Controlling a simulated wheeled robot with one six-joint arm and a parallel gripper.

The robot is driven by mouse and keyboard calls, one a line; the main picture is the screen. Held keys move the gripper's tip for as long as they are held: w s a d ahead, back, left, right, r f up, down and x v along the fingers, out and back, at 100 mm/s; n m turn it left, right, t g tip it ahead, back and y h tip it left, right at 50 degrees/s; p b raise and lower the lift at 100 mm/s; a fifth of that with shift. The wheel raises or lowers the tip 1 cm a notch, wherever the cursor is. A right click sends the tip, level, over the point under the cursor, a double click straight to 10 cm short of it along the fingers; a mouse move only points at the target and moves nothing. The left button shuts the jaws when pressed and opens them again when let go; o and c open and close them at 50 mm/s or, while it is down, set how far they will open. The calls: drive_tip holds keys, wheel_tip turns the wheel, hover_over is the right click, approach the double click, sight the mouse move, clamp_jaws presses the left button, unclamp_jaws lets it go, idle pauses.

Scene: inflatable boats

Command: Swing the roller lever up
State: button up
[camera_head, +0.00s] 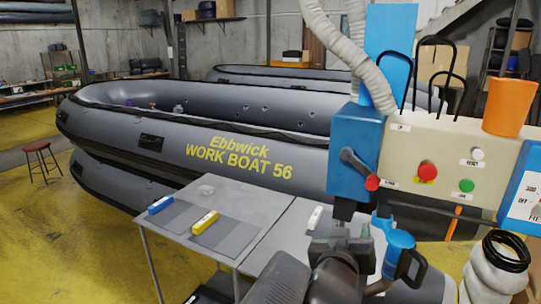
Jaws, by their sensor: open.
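The roller lever (358,167) is a dark grey arm on the front of a blue box (351,137). It slopes down to the right and ends in a red knob (372,183). My gripper (346,232) is dark, low in the picture, below the lever and apart from it in the picture. It is open, and I see nothing held between its fingers. My own wrist and arm hide part of the bench behind them, and the fingertips are small and partly hidden.
A beige control panel (446,152) with red, white and green buttons adjoins the blue box. A blue-handled tool (400,241) stands close right of my gripper. A grey table (170,203) holds small blue and yellow blocks.

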drive_tip(key=h+p, duration=0.1)
approach(371, 187)
drive_tip(key=v, duration=0.2)
drive_tip(key=shift+m+t, duration=0.4)
drive_tip(key=b+x, duration=0.2)
drive_tip(key=x, duration=0.2)
drive_tip(key=b+x, duration=0.2)
drive_tip(key=x, duration=0.2)
drive_tip(key=b+x, duration=0.1)
drive_tip(key=x, duration=0.3)
drive_tip(key=shift+d+f+b, duration=0.15)
drive_tip(key=shift+f+b, duration=0.2)
drive_tip(key=shift+b, duration=0.05)
drive_tip(key=shift+w+d+r, duration=0.1)
drive_tip(key=shift+w+d, duration=0.25)
drive_tip(key=shift+w, duration=0.15)
clamp_jaws()
